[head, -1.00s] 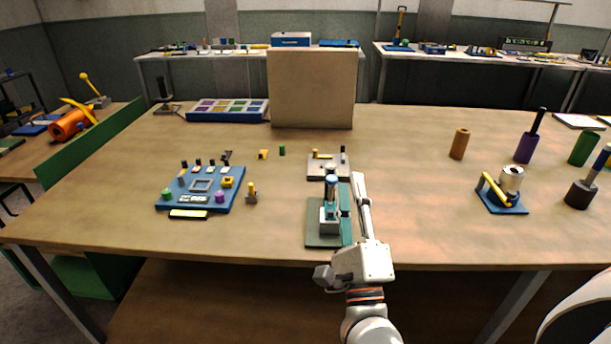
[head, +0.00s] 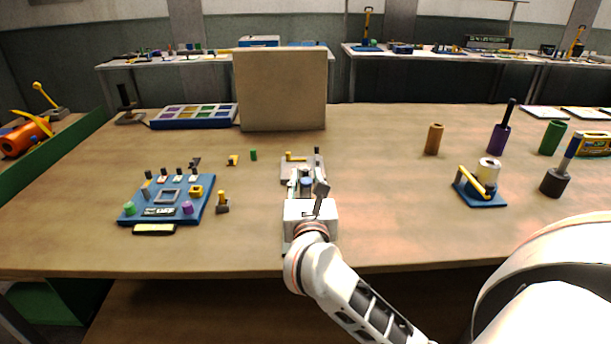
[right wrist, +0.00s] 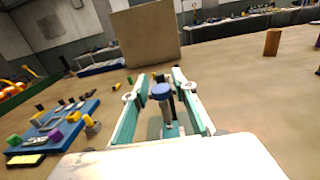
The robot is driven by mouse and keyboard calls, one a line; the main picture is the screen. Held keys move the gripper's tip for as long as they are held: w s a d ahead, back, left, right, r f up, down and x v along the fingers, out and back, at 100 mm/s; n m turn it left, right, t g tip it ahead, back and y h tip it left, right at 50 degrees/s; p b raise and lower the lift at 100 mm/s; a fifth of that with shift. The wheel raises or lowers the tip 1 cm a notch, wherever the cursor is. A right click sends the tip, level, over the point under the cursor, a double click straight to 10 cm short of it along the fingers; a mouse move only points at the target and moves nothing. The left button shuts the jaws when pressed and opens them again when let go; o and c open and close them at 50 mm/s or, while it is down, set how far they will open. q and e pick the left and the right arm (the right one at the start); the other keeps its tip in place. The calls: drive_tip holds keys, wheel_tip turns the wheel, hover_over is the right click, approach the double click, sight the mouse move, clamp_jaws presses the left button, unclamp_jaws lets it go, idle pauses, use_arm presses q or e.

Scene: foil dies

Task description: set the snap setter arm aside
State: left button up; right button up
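The snap setter appears to be the small upright tool with a blue-capped post (right wrist: 162,92), standing on a dark green base near the table's front edge. In the head view its blue top (head: 306,181) shows just beyond my right gripper (head: 307,190), which hides most of the rest. In the right wrist view my right gripper (right wrist: 160,104) is open. Its two teal-padded fingers stand on either side of the post, with visible gaps. I cannot tell how the arm joins the base. My left gripper is not in view.
A grey plate with small parts (head: 288,171) lies just behind the tool. A blue board with small parts (head: 208,209) lies to the left, a yellow-topped peg (head: 222,203) beside it. A tan panel (head: 282,90) stands behind. The table right of the gripper is clear up to a blue stand (head: 480,196).

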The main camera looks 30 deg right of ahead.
drive_tip(key=shift+x, duration=0.85)
clamp_jaws()
